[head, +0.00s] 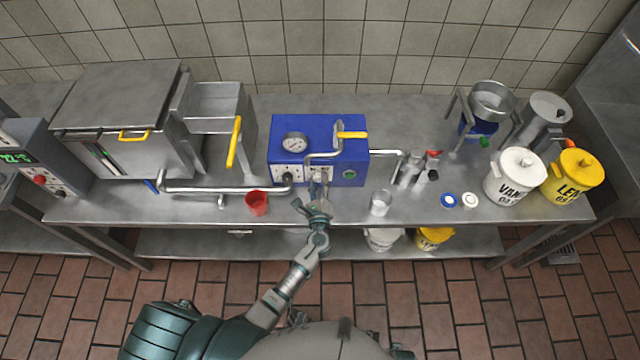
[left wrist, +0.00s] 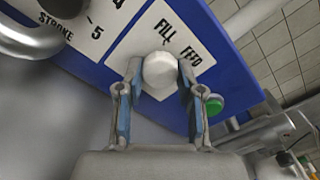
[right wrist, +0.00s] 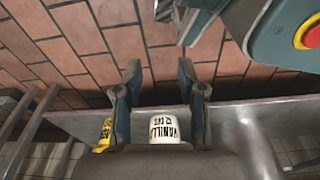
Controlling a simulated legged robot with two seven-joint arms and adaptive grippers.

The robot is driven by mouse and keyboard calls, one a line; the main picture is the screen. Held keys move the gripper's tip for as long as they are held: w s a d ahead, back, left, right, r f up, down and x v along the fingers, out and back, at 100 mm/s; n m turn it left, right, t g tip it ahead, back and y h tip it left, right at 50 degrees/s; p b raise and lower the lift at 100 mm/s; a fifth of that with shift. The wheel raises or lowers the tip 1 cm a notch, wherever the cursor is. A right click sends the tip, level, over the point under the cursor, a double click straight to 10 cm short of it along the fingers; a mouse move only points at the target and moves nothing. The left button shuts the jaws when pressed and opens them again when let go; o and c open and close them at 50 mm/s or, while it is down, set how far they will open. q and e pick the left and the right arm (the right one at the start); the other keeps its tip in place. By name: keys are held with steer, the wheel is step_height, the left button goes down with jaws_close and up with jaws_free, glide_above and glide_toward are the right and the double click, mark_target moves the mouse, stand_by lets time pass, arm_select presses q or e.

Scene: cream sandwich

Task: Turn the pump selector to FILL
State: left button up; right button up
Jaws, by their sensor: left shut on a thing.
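The pump is a blue box (head: 285,124) near the middle of the bench, with a gauge and white label plates on its front. In the left wrist view the pump selector is a round white knob (left wrist: 159,70) on a plate printed FILL and FEED; its pointing direction cannot be made out. My left gripper (head: 318,198) is at the pump front, its two fingers closed against the knob's sides, and it also shows in the left wrist view (left wrist: 159,82). In the head view it partly hides the selector. My right gripper (right wrist: 157,75) is open and empty.
A green button (left wrist: 213,103) sits right of the selector, and a black stroke knob (left wrist: 62,6) to its left. Steel pipes (head: 225,190) run beside the pump.

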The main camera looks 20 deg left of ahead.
arm_select(q)
steer(key=n+b, duration=0.1)
steer(key=n, duration=0.1)
steer(key=f+n+b, duration=0.1)
steer(key=n+b, duration=0.1)
steer(key=shift+s+d+n, duration=0.1)
steer(key=shift+n, duration=0.2)
steer(key=n+b, duration=0.3)
steer(key=n, duration=0.1)
steer(key=shift+r+n+b, duration=0.1)
steer(key=shift+n+b, duration=0.2)
steer(key=shift+n, duration=0.1)
steer(key=shift+r+n, duration=0.1)
steer(key=shift+n, duration=0.2)
arm_select(e)
steer(key=w+r, duration=0.2)
steer(key=r, duration=0.7)
steer(key=w+r, duration=0.3)
steer(key=r, duration=0.7)
steer(key=shift+a+t, duration=0.25)
steer(key=shift+t, duration=0.15)
arm_select(q)
steer(key=o, duration=1.2)
steer(key=shift+c, duration=0.2)
steer(key=shift+r, duration=0.15)
steer(key=v, duration=1.1)
steer(key=shift+s+d, duration=0.2)
steer(key=shift+s, duration=0.15)
